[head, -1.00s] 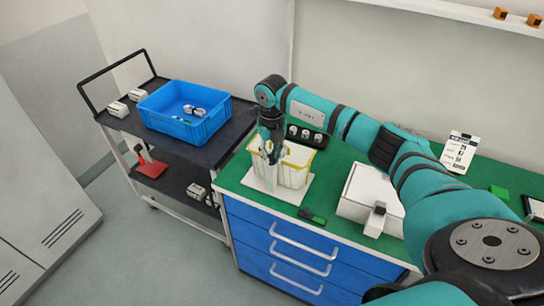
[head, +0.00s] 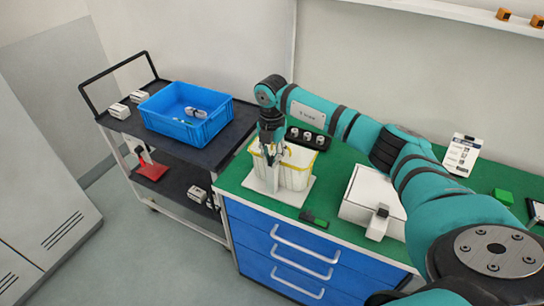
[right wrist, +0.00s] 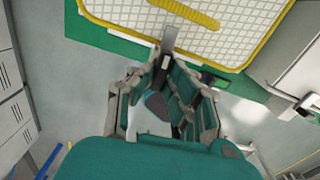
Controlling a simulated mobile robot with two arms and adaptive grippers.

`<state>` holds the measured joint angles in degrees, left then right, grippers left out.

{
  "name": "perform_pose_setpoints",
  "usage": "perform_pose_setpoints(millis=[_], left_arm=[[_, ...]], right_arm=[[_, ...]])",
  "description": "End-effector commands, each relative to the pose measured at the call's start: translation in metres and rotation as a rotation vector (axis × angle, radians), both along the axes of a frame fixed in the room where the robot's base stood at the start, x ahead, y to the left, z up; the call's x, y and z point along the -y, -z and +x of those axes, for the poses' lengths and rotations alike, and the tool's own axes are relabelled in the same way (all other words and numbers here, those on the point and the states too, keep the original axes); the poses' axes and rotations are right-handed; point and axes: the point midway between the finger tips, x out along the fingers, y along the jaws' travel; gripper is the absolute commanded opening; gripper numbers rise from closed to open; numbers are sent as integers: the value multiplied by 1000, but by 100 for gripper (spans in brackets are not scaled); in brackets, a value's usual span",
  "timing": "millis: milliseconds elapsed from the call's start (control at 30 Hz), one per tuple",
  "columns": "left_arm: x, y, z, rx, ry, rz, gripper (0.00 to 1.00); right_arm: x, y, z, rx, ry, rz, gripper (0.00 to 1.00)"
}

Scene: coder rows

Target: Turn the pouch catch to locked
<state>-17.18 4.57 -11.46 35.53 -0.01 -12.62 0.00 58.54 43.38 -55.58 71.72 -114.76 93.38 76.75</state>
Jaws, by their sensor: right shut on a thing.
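The white pouch (head: 296,176) with a yellow rim stands upright on a white base plate on the green worktop. In the right wrist view the pouch (right wrist: 125,12) fills the top, with a yellow strip across it. A grey tab, which looks like the catch (right wrist: 169,38), sits at its near rim. My right gripper (head: 271,158) reaches down over the pouch's front left side. In the right wrist view its fingertips (right wrist: 166,62) are closed together on the tab's near end. The fingers hide part of the catch, and I cannot read its lock position. My left gripper is not in view.
A white box (head: 372,197) with a grey latch stands right of the pouch. A dark block with several round white pieces (head: 307,138) is behind it. A small dark green item (head: 314,219) lies at the front edge. A cart with a blue crate (head: 157,122) stands left.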

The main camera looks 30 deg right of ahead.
Motion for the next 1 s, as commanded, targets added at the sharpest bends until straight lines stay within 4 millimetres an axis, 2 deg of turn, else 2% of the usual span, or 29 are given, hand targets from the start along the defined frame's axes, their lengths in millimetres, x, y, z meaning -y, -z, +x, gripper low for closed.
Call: perform_pose_setpoints(millis=[233, 700, 733, 800, 900, 1000], left_arm=[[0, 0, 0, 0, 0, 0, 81], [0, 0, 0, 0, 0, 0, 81], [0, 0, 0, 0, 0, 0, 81], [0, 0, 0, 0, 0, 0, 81], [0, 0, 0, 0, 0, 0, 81], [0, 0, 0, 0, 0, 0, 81]], right_arm=[[0, -2, 2, 5, 66, 0, 0], [1, -2, 2, 6, 80, -1, 0], [1, -2, 2, 6, 80, -1, 16], [1, -2, 2, 6, 80, -1, 25], [0, -1, 1, 4, 79, -1, 37], [0, -1, 1, 3, 78, -1, 37]])
